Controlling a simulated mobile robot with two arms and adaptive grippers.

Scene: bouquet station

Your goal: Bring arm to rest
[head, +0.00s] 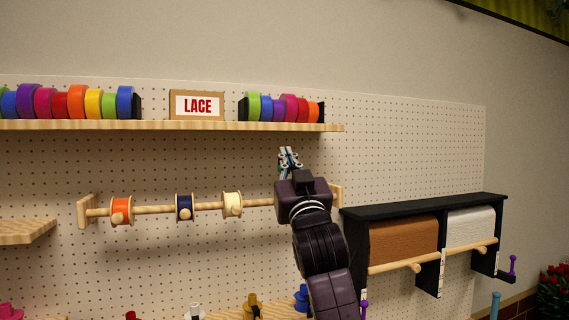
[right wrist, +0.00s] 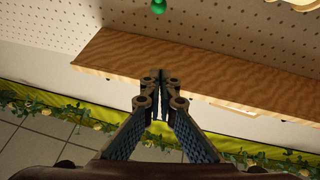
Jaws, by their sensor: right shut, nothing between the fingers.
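My right gripper (head: 289,158) is raised in front of the pegboard in the head view, its fingertips just below the upper shelf. In the right wrist view its two fingers (right wrist: 161,78) meet at the tips, with nothing between them. Behind the tips in that view is a wooden shelf board (right wrist: 215,75). My left gripper is not in the head view.
The upper shelf (head: 170,126) holds colourful ribbon rolls and a LACE box (head: 197,105). A wooden rod (head: 155,210) carries several spools left of my right arm. A black paper-roll holder (head: 425,210) hangs to its right. Several coloured items show along the bottom edge.

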